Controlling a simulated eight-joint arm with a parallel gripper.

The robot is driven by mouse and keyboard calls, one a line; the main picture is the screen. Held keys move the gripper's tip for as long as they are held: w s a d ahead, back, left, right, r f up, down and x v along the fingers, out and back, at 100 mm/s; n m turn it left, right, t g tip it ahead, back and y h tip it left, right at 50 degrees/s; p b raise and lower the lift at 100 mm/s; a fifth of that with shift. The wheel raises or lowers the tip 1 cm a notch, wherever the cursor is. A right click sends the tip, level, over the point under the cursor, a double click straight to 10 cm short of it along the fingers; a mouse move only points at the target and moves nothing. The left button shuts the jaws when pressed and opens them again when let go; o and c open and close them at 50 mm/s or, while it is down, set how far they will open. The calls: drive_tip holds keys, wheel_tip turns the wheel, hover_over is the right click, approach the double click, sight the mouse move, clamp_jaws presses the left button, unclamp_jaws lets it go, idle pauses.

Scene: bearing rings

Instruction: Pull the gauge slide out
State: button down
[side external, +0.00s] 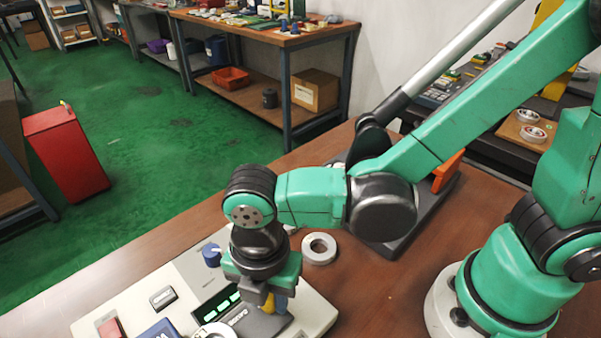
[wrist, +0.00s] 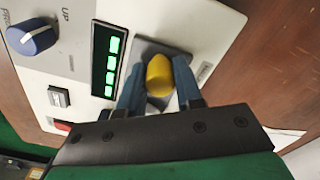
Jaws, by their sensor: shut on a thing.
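The gauge device is a cream panel box (side external: 180,285) at the lower left of the side view; its panel also fills much of the wrist view (wrist: 85,20). The slide has a yellow knob (wrist: 159,75) on a dark track beside a green lit display (wrist: 110,65). In the side view the yellow knob (side external: 281,303) shows just under my gripper (side external: 268,300). In the wrist view my gripper (wrist: 158,90) has its two blue-grey fingers on either side of the yellow knob, shut on it. How far the slide is out cannot be told.
A blue dial (wrist: 32,37) and a rocker switch (wrist: 59,97) sit on the panel. A red button (side external: 110,328) is at its left end. A metal ring (side external: 319,248) lies on the wooden table behind the box. The table right of the ring is mostly clear.

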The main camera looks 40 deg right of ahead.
drive_tip(key=shift+d, duration=2.85)
drive_tip(key=c, duration=0.8)
unclamp_jaws()
drive_tip(key=shift+o, duration=0.2)
drive_tip(key=shift+a, duration=0.1)
wheel_tip(320, 180, up, 7)
